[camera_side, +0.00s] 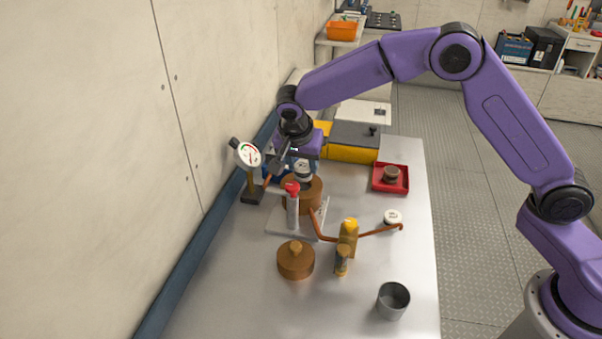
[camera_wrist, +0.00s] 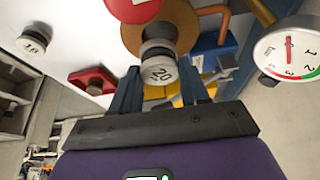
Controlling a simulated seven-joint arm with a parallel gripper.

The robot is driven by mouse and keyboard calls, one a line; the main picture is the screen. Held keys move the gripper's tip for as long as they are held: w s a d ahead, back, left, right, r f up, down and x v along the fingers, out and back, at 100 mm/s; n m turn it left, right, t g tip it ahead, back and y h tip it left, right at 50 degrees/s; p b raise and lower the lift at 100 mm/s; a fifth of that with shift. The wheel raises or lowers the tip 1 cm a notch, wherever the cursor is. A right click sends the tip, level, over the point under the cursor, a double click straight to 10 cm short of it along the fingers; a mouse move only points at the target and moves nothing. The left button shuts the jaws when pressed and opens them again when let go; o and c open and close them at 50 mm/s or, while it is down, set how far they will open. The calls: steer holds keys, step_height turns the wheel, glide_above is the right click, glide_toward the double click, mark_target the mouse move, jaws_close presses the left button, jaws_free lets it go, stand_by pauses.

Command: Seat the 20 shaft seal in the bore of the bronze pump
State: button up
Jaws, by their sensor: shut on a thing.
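The 20 shaft seal (camera_wrist: 160,72) is a short dark cylinder with a pale end marked 20. My gripper (camera_wrist: 160,88) is shut on it, one finger on each side. In the side view the seal (camera_side: 303,177) shows under my gripper (camera_side: 302,165), over the top of the bronze pump (camera_side: 301,198). The pump's brown round body (camera_wrist: 181,38) lies behind the seal in the wrist view. The seal and gripper hide the bore, so I cannot tell whether the seal touches it.
A red-capped grey post (camera_side: 292,205) stands close before the pump. A dial gauge (camera_side: 248,155) is at left. A brass valve with copper pipes (camera_side: 347,238), a brown lid (camera_side: 296,260), a grey cup (camera_side: 393,300), another white-topped seal (camera_side: 392,217) and a red tray (camera_side: 403,184) surround it.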

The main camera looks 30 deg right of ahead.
mark_target(299, 168)
steer(key=shift+w+a+f, duration=0.1)
steer(key=shift+w+f, duration=0.15)
steer(key=shift+f, duration=1.6)
steer(key=shift+f, duration=0.15)
steer(key=o, duration=1.1)
steer(key=shift+c, duration=0.2)
steer(key=v, duration=1.2)
steer(key=shift+r, duration=0.2)
